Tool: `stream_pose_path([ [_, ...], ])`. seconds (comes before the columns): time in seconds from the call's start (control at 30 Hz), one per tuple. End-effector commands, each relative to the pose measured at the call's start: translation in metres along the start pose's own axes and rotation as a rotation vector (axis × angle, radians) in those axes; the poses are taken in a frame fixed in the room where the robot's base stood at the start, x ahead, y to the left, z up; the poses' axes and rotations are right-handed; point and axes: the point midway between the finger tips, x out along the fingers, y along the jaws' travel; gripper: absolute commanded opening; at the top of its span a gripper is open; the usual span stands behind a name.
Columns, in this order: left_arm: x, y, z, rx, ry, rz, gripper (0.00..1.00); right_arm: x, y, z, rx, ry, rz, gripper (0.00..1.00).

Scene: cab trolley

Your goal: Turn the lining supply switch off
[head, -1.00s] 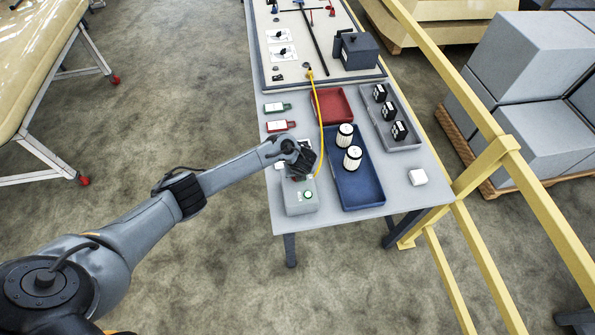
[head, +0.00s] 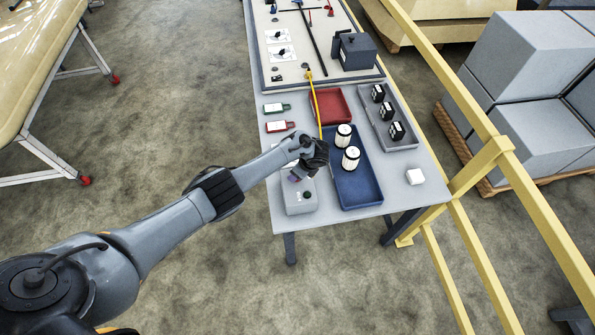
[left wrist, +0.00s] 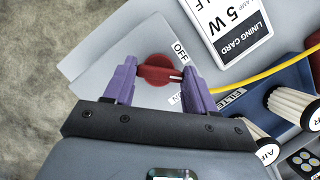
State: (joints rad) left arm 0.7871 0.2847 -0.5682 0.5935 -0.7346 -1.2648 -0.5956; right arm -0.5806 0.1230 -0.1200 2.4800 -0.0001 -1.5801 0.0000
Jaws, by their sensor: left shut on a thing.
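The lining supply switch is a red rotary knob (left wrist: 155,70) on a grey box (head: 300,204) at the table's near left end. My left gripper (left wrist: 160,78) has its purple fingers on either side of the knob and is shut on it. The knob's white mark points right, between the OFF label (left wrist: 181,52) and the partly hidden ON label (left wrist: 177,98). In the head view my left gripper (head: 298,174) covers the knob. The box's round lamp (head: 307,195) looks dark. My right gripper is not in view.
A yellow cable (head: 318,110) runs close behind the gripper. A blue tray (head: 368,190) with two white filters stands just right. Red (head: 332,104) and grey (head: 405,139) trays lie farther back. A yellow rail (head: 478,168) runs along the right side.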

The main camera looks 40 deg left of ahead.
Motion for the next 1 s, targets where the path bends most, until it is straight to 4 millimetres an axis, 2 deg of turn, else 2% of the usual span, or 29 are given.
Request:
stream_pose_path([
  [0.6,0.002,-0.004,-0.001,-0.524,0.003,0.217,0.25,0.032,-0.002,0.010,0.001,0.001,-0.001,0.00],
  [1.0,0.002,-0.005,0.001,-0.723,0.001,0.300,0.25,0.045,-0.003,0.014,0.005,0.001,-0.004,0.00],
])
